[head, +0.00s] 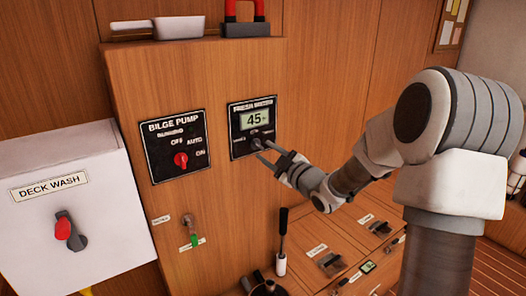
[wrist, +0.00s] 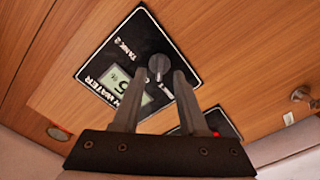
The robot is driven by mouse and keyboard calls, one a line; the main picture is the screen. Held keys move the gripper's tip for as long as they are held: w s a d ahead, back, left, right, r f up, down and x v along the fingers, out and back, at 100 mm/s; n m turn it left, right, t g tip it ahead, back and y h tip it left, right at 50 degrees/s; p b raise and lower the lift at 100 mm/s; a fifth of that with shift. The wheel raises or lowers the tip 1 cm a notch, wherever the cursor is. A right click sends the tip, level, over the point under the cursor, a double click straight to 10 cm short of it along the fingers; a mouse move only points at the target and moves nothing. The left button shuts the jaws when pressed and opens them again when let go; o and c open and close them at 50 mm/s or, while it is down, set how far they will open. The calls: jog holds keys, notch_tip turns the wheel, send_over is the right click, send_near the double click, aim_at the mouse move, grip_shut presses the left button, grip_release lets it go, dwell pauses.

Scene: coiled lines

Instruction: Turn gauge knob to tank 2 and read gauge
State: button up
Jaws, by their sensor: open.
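The fresh water gauge panel (head: 238,112) is black, on the wooden cabinet front; its lit display (head: 255,119) reads 45 with a percent sign. Below it sits the small round gauge knob (head: 256,133). In the wrist view, the panel (wrist: 150,38) appears rotated, with a TANK 2 label beside the grey knob (wrist: 159,64); the other label is partly hidden by a finger. I cannot tell where the knob points. My gripper (head: 263,150) is open near the knob; in the wrist view, its fingers (wrist: 159,73) appear on either side of it. Contact is not clear.
The bilge pump panel (head: 160,155) with a red knob (head: 181,160) is left of the gauge. A white deck wash box (head: 100,225) with a red-handled switch stands further left.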

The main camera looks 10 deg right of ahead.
aim_at(257, 145)
jog(key=shift+x, duration=1.35)
jog(key=shift+c, duration=0.3)
grip_shut()
